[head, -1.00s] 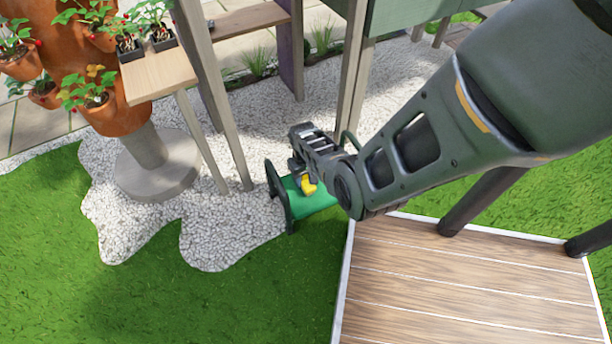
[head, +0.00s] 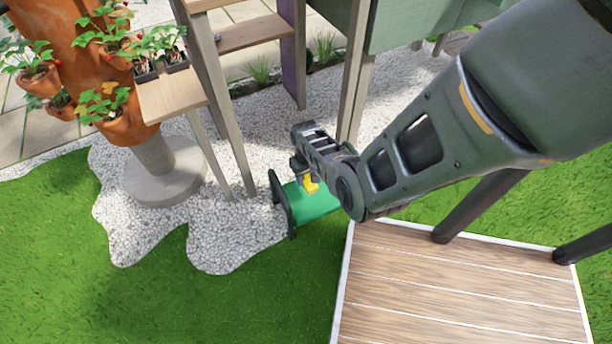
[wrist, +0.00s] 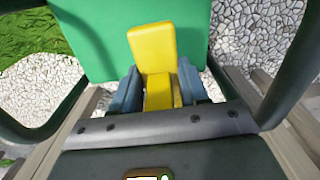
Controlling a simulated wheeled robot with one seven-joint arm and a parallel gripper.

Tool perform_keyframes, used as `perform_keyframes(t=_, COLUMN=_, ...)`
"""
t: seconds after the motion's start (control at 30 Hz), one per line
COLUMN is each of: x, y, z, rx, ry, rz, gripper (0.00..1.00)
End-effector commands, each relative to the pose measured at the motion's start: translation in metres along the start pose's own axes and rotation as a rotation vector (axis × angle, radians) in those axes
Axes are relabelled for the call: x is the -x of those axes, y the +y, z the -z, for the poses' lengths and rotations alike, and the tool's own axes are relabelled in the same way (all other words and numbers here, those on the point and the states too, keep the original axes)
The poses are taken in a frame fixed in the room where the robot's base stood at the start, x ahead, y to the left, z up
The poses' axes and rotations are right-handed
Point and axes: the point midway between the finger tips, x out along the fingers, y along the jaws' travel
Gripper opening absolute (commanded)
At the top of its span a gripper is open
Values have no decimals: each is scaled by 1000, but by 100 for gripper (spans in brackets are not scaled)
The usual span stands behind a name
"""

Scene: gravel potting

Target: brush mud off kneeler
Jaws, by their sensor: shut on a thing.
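The kneeler (head: 312,201) has a green pad and dark end frames. It stands at the border of the white gravel and the grass, partly hidden by my arm in the head view. Its green pad (wrist: 100,45) fills the upper middle of the wrist view. My gripper (wrist: 155,90) is shut on a yellow brush (wrist: 152,45), between its blue-grey fingers. In the head view the yellow brush (head: 310,186) is over the pad. I cannot tell whether it touches the pad. I see no clear mud on the visible pad; the brush's underside is hidden.
A terracotta planter tower (head: 120,120) stands on a round grey base at left, beside a wooden shelf (head: 172,96) with small pots. Wooden posts rise behind the kneeler. A wooden deck (head: 465,285) lies at lower right. Open grass (head: 240,310) lies in front.

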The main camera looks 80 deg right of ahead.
Motion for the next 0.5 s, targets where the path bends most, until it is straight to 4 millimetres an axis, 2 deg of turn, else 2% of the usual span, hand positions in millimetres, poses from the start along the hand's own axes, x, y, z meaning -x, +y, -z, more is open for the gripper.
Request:
perform_keyframes(t=0.17, x=2, y=0, z=0, rx=0, ry=1, rz=0, gripper=0)
perform_keyframes(t=0.5, x=29, y=0, z=0, rx=0, ry=0, rz=0, gripper=0)
